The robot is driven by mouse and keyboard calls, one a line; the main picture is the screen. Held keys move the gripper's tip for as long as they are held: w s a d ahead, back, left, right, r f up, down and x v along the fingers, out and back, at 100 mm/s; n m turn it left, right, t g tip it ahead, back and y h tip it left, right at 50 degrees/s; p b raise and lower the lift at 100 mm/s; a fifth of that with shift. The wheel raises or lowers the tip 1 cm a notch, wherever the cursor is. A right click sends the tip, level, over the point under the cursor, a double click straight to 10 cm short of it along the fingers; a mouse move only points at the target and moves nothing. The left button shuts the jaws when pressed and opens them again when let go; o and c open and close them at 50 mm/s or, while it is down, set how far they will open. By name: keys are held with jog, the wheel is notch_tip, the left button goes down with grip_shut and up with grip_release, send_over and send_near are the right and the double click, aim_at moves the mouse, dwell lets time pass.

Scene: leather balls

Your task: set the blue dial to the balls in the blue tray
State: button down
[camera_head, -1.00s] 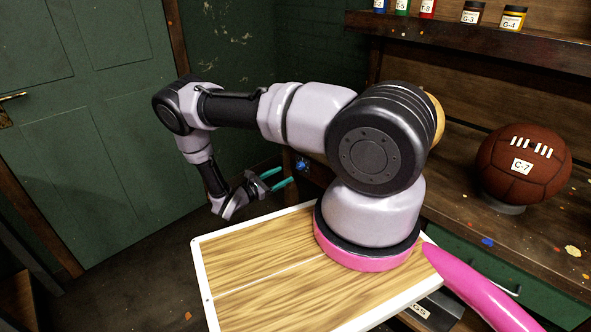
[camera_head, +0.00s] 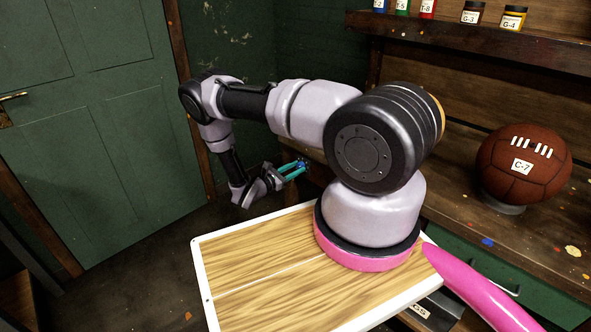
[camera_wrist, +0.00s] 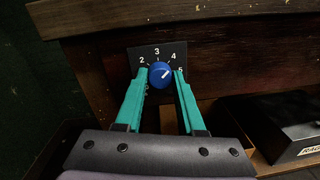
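The blue dial (camera_wrist: 160,75) is a round knob on a dark plate on the wooden bench front. The numbers 2, 3, 4 and 5 show around it, and others are hidden by my fingers. Its white mark points up and right, between 4 and 5. My gripper (camera_wrist: 160,73) has its teal fingers on either side of the knob, tips close to it, with a slight gap seeming to show. In the head view my gripper (camera_head: 300,167) is at the bench front, and the dial is mostly hidden there. No blue tray is in view.
A brown leather ball (camera_head: 523,165) marked C-7 rests on the bench (camera_head: 465,215). Labelled paint jars (camera_head: 473,13) stand on the shelf above. In the wrist view a dark box (camera_wrist: 285,125) lies at lower right. A green door (camera_head: 90,130) is at left.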

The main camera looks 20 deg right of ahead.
jog(key=shift+n, duration=0.3)
jog(key=n, duration=0.8)
dwell(0.3)
jog(key=shift+w+f+n, duration=0.1)
jog(key=shift+n, duration=0.2)
jog(key=c, duration=0.5)
grip_release()
